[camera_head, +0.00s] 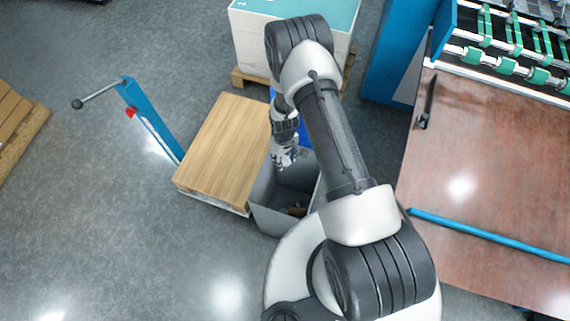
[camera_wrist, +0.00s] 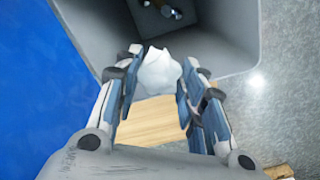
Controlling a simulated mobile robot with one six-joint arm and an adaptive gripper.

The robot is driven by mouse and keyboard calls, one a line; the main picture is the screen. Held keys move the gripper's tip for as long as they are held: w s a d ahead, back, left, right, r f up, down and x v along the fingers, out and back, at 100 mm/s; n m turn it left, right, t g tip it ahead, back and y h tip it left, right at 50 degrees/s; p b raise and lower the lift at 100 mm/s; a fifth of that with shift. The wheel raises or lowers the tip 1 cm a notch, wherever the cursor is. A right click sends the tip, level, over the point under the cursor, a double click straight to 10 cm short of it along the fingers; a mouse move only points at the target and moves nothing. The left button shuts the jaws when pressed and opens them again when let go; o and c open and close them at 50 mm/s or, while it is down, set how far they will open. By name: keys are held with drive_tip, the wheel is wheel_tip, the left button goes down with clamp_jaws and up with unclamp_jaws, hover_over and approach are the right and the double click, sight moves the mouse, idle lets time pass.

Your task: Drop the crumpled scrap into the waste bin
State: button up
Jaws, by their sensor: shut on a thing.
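The crumpled scrap (camera_wrist: 157,70) is a white wad between the fingertips of my gripper (camera_wrist: 161,68) in the wrist view. My gripper is shut on it, with a finger touching each side. In the head view my gripper (camera_head: 284,158) points down at the far part of the grey waste bin (camera_head: 268,217). I cannot tell the scrap apart from the fingers there. The bin is open-topped and its inner walls fill the top of the wrist view (camera_wrist: 222,40). A few small dark and tan pieces lie on its floor. My arm hides its right side in the head view.
A wooden-topped stack (camera_head: 222,145) stands close left of the bin. A blue surface (camera_head: 305,135) is just behind the bin. A pallet with a teal-topped stack (camera_head: 245,40) is farther back. A blue post with a handle (camera_head: 135,100) stands left. A brown table (camera_head: 480,180) is right.

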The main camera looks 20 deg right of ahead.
sight(285, 161)
drive_tip(key=f, duration=0.1)
drive_tip(key=s+f, duration=0.1)
drive_tip(key=f, duration=0.1)
drive_tip(key=shift+f, duration=0.15)
wheel_tip(285, 161, down, 6)
drive_tip(key=b, duration=0.3)
drive_tip(key=shift+r+b, duration=0.2)
drive_tip(key=shift+b, duration=0.15)
drive_tip(key=o, duration=0.8)
wheel_tip(285, 161, up, 12)
drive_tip(key=shift+r, duration=0.1)
